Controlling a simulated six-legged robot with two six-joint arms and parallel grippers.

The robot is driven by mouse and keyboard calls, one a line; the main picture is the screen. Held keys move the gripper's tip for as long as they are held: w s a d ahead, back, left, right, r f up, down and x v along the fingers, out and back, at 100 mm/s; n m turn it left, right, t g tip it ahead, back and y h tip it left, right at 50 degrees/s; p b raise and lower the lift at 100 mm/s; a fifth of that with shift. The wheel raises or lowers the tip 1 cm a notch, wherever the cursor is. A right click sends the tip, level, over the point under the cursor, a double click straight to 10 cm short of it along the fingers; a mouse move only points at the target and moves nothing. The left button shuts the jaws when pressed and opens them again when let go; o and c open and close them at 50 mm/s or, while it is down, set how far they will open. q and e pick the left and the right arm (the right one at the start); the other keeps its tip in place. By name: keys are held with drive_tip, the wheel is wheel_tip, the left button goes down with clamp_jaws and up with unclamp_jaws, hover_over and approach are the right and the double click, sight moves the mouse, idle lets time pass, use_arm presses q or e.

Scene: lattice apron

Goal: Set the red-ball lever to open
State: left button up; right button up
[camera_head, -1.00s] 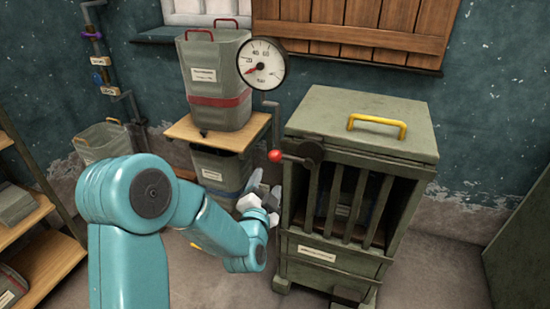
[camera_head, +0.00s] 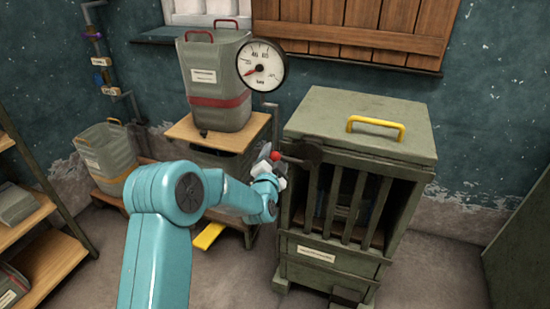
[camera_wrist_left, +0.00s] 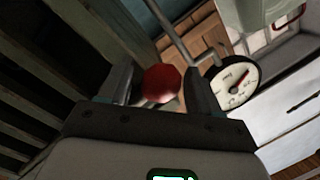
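The red ball (camera_head: 275,156) is at the left end of a short lever that points left from a dark hub (camera_head: 306,151) on the green-grey cabinet (camera_head: 330,250). My left gripper (camera_head: 270,159) is at the ball, below the gauge. In the left wrist view, the ball (camera_wrist_left: 161,83) shows between the two fingers of my left gripper (camera_wrist_left: 160,88), which stand apart. A narrow gap shows on the ball's left; its right side looks close to the other finger. Actual contact cannot be told. My right gripper is in neither view.
A round gauge (camera_head: 261,65) stands above the ball, beside a grey bin (camera_head: 215,75) on a wooden stand (camera_head: 205,134). The cabinet has front bars and a yellow lid handle (camera_head: 376,127). Shelves (camera_head: 45,245) stand left. Floor is free at right.

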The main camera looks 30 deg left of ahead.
use_arm(q)
drive_tip(key=c, duration=1)
drive_tip(key=shift+r, duration=0.1)
clamp_jaws()
